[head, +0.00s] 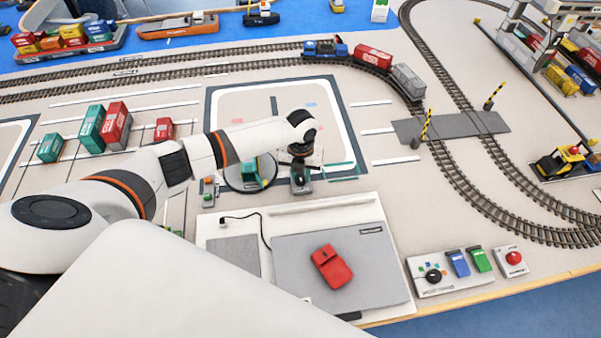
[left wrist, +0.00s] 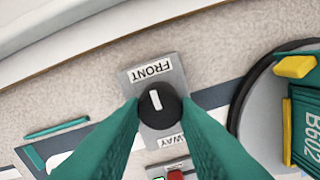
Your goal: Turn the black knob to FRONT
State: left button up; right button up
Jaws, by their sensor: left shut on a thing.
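The black knob (left wrist: 163,116) sits on a small grey plate (left wrist: 172,74) in the left wrist view. Its white mark lies on the side of the FRONT label and leans slightly left of straight at it. FRONT reads upside down above the knob; a partly hidden label ending in WAY is below. My left gripper (left wrist: 160,105) has its green fingertips closed on both sides of the knob. In the head view my left gripper (head: 300,166) points down over the knob's small box (head: 301,187), and the knob is hidden there. My right gripper is not in view.
A round turntable (head: 232,175) with a green container is just left of the knob box. A small switch box (head: 208,192) stands further left. A grey pad with a red object (head: 331,267) lies nearer. A control panel (head: 450,285) is at front right.

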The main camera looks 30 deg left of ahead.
aim_at(301, 176)
pick_arm(q)
jog(key=shift+w+r, duration=0.1)
jog(key=o, duration=1)
jog(key=shift+c, duration=0.2)
notch_tip(301, 176, up, 12)
jog(key=b, duration=0.2)
